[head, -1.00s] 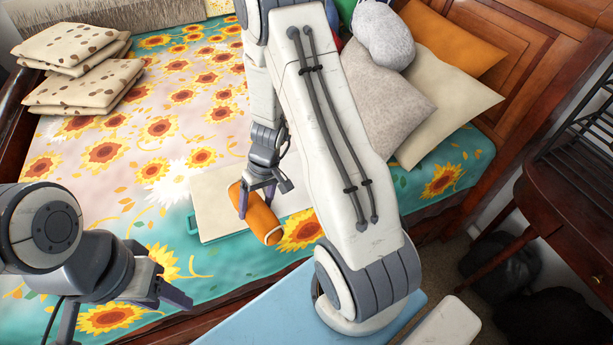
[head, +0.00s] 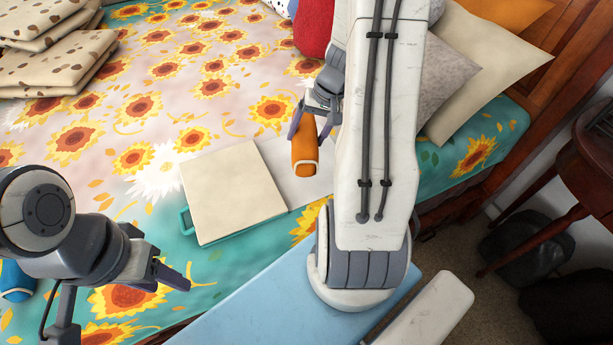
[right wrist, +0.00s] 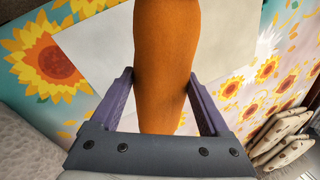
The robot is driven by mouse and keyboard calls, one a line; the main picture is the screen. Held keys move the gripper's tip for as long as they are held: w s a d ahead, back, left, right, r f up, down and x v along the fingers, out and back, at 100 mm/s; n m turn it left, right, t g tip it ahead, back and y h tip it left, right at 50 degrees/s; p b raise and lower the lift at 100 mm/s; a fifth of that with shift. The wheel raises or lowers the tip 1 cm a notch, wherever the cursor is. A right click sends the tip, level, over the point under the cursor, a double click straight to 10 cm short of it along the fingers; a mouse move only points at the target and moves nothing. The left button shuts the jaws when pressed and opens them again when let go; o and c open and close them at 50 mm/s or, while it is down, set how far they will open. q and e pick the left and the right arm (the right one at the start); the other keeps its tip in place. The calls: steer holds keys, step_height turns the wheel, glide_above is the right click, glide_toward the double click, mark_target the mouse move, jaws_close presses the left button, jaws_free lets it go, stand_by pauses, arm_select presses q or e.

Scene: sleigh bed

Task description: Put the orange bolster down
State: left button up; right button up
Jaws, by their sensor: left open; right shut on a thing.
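The orange bolster (head: 304,152) is in my right gripper (head: 312,128), which is shut on it. In the right wrist view the bolster (right wrist: 166,60) stands between the two purple fingers (right wrist: 160,105). In the head view it is over or beside a pale flat sheet (head: 305,188) on the bed; I cannot tell whether it touches the bed. My right arm hides part of the area to its right. My left gripper (head: 120,300) is open and empty at the lower left, above the bed's near edge.
A cream square board or book with a teal edge (head: 232,190) lies on the sunflower bedspread (head: 130,120). Spotted cushions (head: 60,65) are stacked at the upper left. Grey and cream pillows (head: 490,60) lie at the right. A blue roll (head: 15,280) shows at the far left.

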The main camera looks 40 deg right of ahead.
steer(key=s+d+f+m+h+b, duration=0.1)
steer(key=s+d+f+m+b, duration=0.3)
steer(key=s+d, duration=0.35)
steer(key=shift+t, duration=0.3)
steer(key=w+a+f, duration=0.1)
steer(key=w, duration=0.3)
steer(key=w+f, duration=0.2)
steer(key=w, duration=0.1)
steer(key=w+a+f, duration=0.1)
steer(key=w+f, duration=0.1)
steer(key=w, duration=0.2)
steer(key=shift+w+a, duration=0.35)
arm_select(q)
step_height(320, 180, down, 7)
steer(key=shift+f+b, duration=0.15)
steer(key=shift+b, duration=0.3)
arm_select(e)
steer(key=shift+f, duration=2.1)
steer(key=shift+f, duration=0.2)
steer(key=o, duration=1.5)
steer(key=shift+c, duration=0.2)
arm_select(q)
steer(key=shift+f, duration=0.1)
arm_select(e)
steer(key=shift+r, duration=0.1)
